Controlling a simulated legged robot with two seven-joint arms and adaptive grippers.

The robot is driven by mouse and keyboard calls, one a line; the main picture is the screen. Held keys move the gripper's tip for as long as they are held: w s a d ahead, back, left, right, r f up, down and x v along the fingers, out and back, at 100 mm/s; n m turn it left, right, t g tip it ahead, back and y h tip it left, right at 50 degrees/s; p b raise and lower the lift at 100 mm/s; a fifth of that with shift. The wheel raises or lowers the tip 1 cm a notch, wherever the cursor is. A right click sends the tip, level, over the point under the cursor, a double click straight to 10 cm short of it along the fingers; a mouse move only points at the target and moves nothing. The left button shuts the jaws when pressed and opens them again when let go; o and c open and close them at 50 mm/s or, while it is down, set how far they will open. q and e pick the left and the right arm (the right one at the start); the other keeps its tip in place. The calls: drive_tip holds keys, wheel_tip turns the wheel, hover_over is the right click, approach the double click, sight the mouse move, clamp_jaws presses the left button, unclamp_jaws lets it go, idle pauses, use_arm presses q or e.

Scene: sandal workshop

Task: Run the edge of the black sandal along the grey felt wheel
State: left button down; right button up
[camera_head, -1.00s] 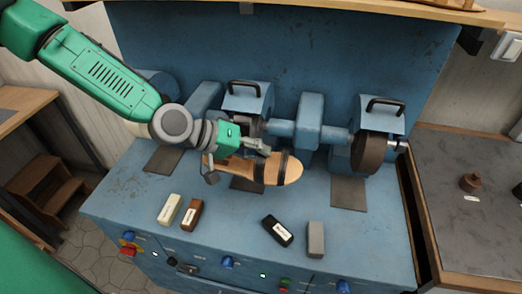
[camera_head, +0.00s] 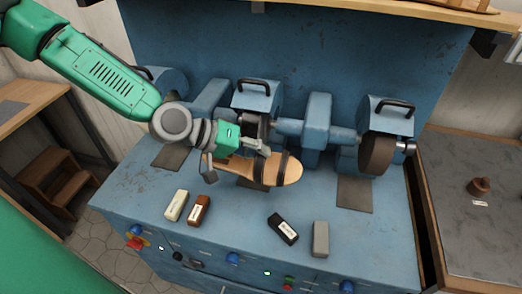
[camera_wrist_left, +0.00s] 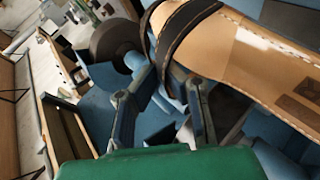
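The sandal (camera_head: 250,168) has a tan footbed and dark straps. It is held above the blue bench, toe to the right, in front of the middle wheel housing (camera_head: 256,97). My left gripper (camera_head: 236,158) has its fingers around the heel half and looks shut on it. In the left wrist view the sandal (camera_wrist_left: 245,55) fills the upper right, beyond the two fingers (camera_wrist_left: 160,105). My right gripper is not in view.
A dark brown wheel (camera_head: 377,153) sits under the right hood. Cream (camera_head: 176,205), brown (camera_head: 198,211), black (camera_head: 283,229) and grey (camera_head: 320,239) bars lie on the bench front. Dark pads lie below the wheels. A grey-topped side table (camera_head: 470,225) stands at the right.

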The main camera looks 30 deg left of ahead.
use_arm(q)
drive_tip(key=shift+w+r, duration=0.1)
drive_tip(key=shift+w, duration=0.15)
idle(0.8)
drive_tip(key=shift+s+a, duration=0.15)
drive_tip(key=shift+a, duration=0.1)
drive_tip(key=shift+s+a, duration=0.4)
drive_tip(key=shift+a, duration=0.05)
drive_tip(key=shift+s, duration=0.1)
drive_tip(key=shift+a+p, duration=0.3)
drive_tip(key=shift+p, duration=0.05)
idle(0.7)
drive_tip(key=shift+s+a+p, duration=0.2)
drive_tip(key=shift+a+p, duration=0.1)
drive_tip(key=shift+a, duration=0.25)
drive_tip(key=shift+a, duration=0.25)
drive_tip(key=shift+s+a, duration=0.35)
drive_tip(key=shift+a, duration=0.3)
